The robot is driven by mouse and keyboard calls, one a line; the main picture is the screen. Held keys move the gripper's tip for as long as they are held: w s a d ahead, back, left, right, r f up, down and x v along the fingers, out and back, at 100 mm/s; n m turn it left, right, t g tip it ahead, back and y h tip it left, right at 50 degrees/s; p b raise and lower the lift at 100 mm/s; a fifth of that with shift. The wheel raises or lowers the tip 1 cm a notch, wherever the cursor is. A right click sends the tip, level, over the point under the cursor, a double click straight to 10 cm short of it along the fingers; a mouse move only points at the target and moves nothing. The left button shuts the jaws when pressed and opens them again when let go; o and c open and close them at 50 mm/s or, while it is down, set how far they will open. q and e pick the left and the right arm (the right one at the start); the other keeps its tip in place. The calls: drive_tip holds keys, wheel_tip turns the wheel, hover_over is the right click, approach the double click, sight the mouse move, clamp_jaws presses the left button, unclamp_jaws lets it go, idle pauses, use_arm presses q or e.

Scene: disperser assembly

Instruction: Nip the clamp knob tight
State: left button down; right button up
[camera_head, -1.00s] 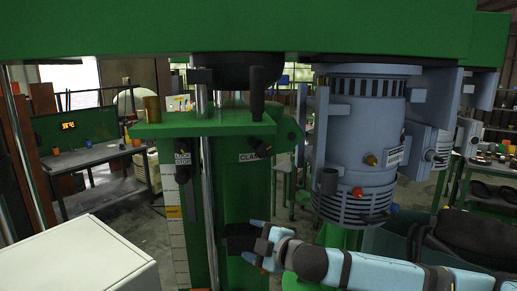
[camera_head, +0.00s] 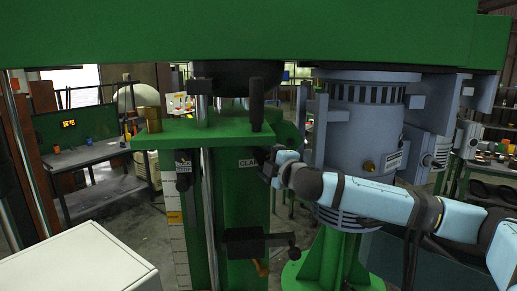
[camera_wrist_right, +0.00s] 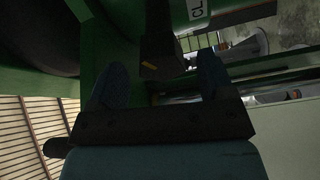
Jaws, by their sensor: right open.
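The clamp knob is a dark, blocky part with a small orange mark in the right wrist view (camera_wrist_right: 157,45), beside a white label beginning "CL". The same label (camera_head: 247,163) shows on the green column in the head view, where my gripper mostly hides the knob. My right gripper (camera_head: 268,165) is at the label's right side. In the right wrist view its two fingers (camera_wrist_right: 160,82) are open, with the knob's end in front of the gap between them. I cannot tell if they touch it. My left gripper is not in view.
A black upright handle (camera_head: 257,104) stands above the label. A lock-stop lever (camera_head: 183,170) hangs at the column's left. A black bracket with a lever (camera_head: 258,242) sits lower down. The blue-grey motor (camera_head: 362,130) stands right, behind my arm. A white cabinet (camera_head: 82,265) is front left.

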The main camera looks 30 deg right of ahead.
sight(265, 158)
drive_tip(key=w+p, duration=0.1)
drive_tip(key=w, duration=0.2)
drive_tip(key=shift+w+r, duration=0.15)
drive_tip(key=shift+w, duration=0.6)
drive_tip(key=shift+c, duration=0.2)
drive_tip(key=c, duration=0.8)
